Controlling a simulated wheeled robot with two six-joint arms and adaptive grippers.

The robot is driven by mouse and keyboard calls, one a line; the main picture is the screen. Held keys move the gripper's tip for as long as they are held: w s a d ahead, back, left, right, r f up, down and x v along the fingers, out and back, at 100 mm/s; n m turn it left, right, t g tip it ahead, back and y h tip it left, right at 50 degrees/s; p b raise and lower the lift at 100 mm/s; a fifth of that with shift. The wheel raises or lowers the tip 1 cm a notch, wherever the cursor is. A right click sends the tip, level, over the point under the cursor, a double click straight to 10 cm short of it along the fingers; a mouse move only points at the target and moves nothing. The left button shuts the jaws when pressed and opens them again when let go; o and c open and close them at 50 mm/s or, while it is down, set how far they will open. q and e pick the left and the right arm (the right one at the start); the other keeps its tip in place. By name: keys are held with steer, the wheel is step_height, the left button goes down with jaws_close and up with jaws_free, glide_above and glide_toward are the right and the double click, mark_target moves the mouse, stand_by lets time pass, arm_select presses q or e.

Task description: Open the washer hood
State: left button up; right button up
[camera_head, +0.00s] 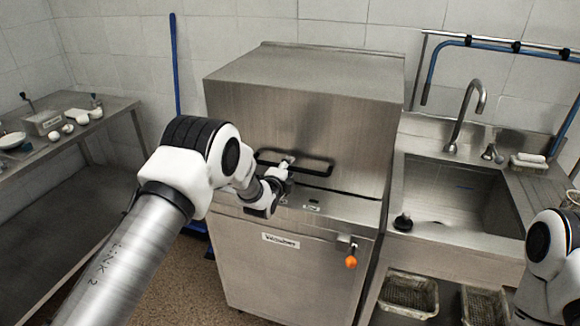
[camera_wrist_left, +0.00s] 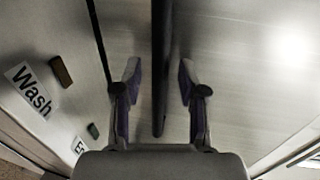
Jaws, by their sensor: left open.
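The washer hood (camera_head: 300,115) is a large steel box in the middle of the head view. It sits low on the washer base (camera_head: 290,265), with a dark seam between them. A black bar handle (camera_head: 312,166) runs across the hood's lower front. My left gripper (camera_head: 286,164) is at the left part of this handle. In the left wrist view the handle (camera_wrist_left: 159,70) runs between the two open fingers (camera_wrist_left: 159,85), with a gap on each side. My right arm shows at the right edge of the head view; its gripper is out of view.
An orange knob (camera_head: 351,262) sticks out from the washer's front. A sink (camera_head: 460,195) with a tap (camera_head: 466,115) stands on the right, with perforated baskets (camera_head: 410,292) below. A steel table (camera_head: 75,125) with dishes is on the left. A blue pole (camera_head: 175,70) stands behind.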

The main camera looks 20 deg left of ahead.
arm_select(q)
steer(key=shift+w+f, duration=0.15)
steer(key=shift+w, duration=0.35)
jaws_close()
